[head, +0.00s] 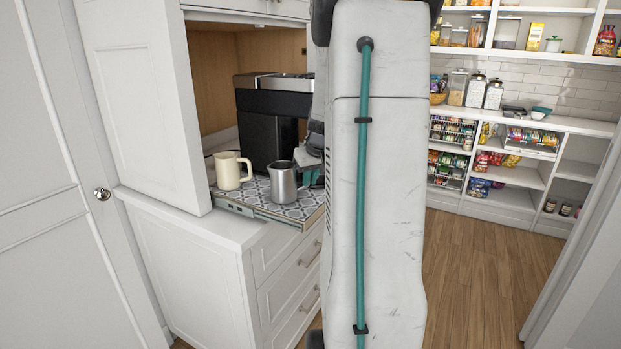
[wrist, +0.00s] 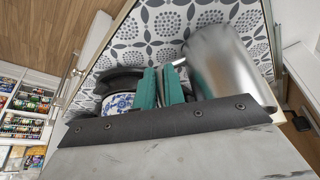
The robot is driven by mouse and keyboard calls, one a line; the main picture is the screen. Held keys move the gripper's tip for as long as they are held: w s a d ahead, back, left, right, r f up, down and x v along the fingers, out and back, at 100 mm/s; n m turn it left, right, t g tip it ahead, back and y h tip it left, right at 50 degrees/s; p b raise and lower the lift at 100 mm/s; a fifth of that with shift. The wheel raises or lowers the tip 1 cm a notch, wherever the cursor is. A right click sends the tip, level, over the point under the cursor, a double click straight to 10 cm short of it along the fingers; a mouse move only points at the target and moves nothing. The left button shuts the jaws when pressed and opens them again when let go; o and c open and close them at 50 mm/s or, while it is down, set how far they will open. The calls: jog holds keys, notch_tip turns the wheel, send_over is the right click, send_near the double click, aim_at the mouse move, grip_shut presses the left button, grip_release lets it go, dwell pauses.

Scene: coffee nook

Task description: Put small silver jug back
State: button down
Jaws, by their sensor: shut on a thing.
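The small silver jug (head: 283,183) is upright at the pull-out tray with the patterned top (head: 257,189), in front of the coffee machine. In the wrist view the jug (wrist: 228,68) is to the right of my gripper's teal fingers (wrist: 161,84), its handle reaching toward them. My gripper is shut on the jug by its handle. In the head view my arm hides most of the gripper. I cannot tell whether the jug's base touches the tray.
A cream jug (head: 231,171) stands left of the silver jug. The black coffee machine (head: 268,125) stands behind. In the wrist view a blue-and-white cup (wrist: 118,103) and a dark round thing (wrist: 120,80) are left of the fingers. A cabinet door (head: 148,100) bounds the left.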

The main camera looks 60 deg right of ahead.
jog(key=shift+f, duration=0.1)
jog(key=c, duration=1.5)
grip_release()
jog(key=v, duration=1.2)
jog(key=w+a+r+n+y, duration=0.1)
jog(key=w+a, duration=0.1)
jog(key=a, duration=1)
jog(key=s+a+n, duration=0.1)
jog(key=a+n, duration=0.1)
jog(key=a, duration=1.1)
jog(key=s+a+f+n+g, duration=0.1)
jog(key=s+a, duration=0.3)
jog(key=a, duration=0.1)
jog(key=s+a+f+n+g, duration=0.1)
jog(key=s+a+f, duration=0.1)
jog(key=s+a, duration=0.3)
jog(key=s+a+f+y, duration=0.1)
jog(key=s+a+f, duration=0.1)
jog(key=s+a, duration=0.2)
jog(key=shift+s+a+f+n+g, duration=0.1)
jog(key=shift+s+a+n+g, duration=0.1)
jog(key=shift+a, duration=0.2)
jog(key=shift+s+a+f+n+g, duration=0.1)
jog(key=shift+s+a+n+g, duration=0.1)
jog(key=shift+a, duration=0.2)
